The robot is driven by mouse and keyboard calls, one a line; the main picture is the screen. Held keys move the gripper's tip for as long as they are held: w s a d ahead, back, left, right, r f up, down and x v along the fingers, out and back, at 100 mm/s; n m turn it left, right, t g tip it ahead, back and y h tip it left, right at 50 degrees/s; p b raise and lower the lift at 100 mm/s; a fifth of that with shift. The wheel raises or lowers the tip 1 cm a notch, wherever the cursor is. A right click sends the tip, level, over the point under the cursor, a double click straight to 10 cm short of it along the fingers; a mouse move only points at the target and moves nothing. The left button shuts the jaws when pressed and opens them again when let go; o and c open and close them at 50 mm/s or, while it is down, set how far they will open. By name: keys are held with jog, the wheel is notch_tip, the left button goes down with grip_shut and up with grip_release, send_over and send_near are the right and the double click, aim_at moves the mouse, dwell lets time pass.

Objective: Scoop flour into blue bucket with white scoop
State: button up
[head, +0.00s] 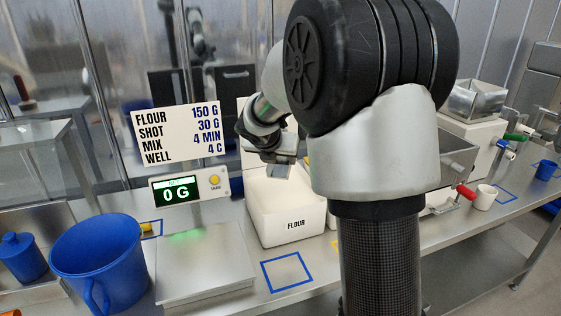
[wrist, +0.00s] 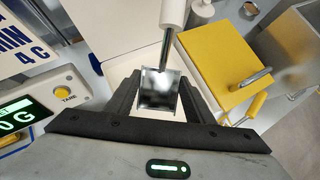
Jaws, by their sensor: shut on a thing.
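The white scoop shows in the wrist view as a white handle (wrist: 172,14) on a thin metal neck, with a shiny square metal part (wrist: 158,92) between my fingers. My gripper (wrist: 158,88) is shut on this metal part. In the head view my gripper (head: 279,166) is over the white bin marked FLOUR (head: 270,226); whether the scoop touches the flour cannot be told. Whether the scoop holds flour is also unclear. The blue bucket (head: 98,268) stands upright at the left, apart from my gripper; its inside contents are not visible.
A scale (head: 205,262) with an empty plate reads 0 G on its display (head: 175,192), between bucket and bin. A recipe sign (head: 178,131) stands behind. A blue taped square (head: 286,272) is bare. A yellow box (wrist: 212,65) with a handle is beside the bin.

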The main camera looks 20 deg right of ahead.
aim_at(278, 174)
jog(key=shift+f+b, duration=3.05)
jog(key=shift+b, duration=0.35)
notch_tip(278, 174, down, 7)
jog(key=b, duration=0.5)
jog(key=shift+r, duration=0.15)
jog(key=shift+r, duration=0.15)
notch_tip(278, 174, up, 11)
jog(key=p, duration=1.1)
jog(key=shift+a, duration=0.15)
